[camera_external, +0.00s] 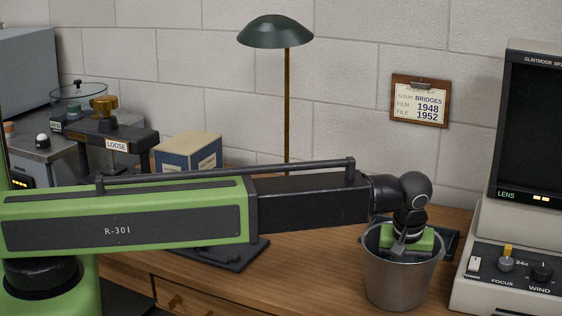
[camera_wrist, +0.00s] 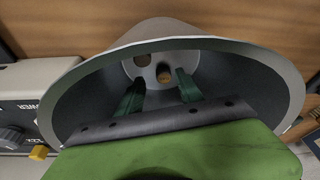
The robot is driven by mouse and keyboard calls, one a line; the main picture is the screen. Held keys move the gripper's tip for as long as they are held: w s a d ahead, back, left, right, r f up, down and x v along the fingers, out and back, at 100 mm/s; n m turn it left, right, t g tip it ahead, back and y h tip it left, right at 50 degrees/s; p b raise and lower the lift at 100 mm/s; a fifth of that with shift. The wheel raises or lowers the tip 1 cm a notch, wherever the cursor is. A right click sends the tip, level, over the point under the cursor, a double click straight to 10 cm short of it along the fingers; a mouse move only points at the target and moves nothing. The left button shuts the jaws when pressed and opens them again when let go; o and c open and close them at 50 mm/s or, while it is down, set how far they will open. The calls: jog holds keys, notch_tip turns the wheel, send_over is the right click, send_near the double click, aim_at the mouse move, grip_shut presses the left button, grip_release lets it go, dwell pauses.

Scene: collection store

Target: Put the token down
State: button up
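A grey metal bucket (camera_external: 400,282) stands on the wooden desk, and my gripper (camera_external: 400,245) reaches down into its mouth. In the wrist view the bucket's wall (camera_wrist: 245,75) surrounds my gripper (camera_wrist: 161,80), whose two dark green fingers are spread apart with nothing visibly held between them. I cannot tell whether either is the token or a hole. The outside view hides the bucket's inside.
A film reader (camera_external: 505,265) with knobs stands close to the right of the bucket. A dark flat object (camera_external: 230,255) lies left of the bucket.

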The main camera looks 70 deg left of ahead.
jog(key=shift+r+p, duration=0.6)
jog(key=shift+p, duration=0.05)
jog(key=p+v, duration=1)
jog(key=v, duration=0.1)
jog(key=shift+p, duration=0.4)
jog(key=shift+s+d+r, duration=0.1)
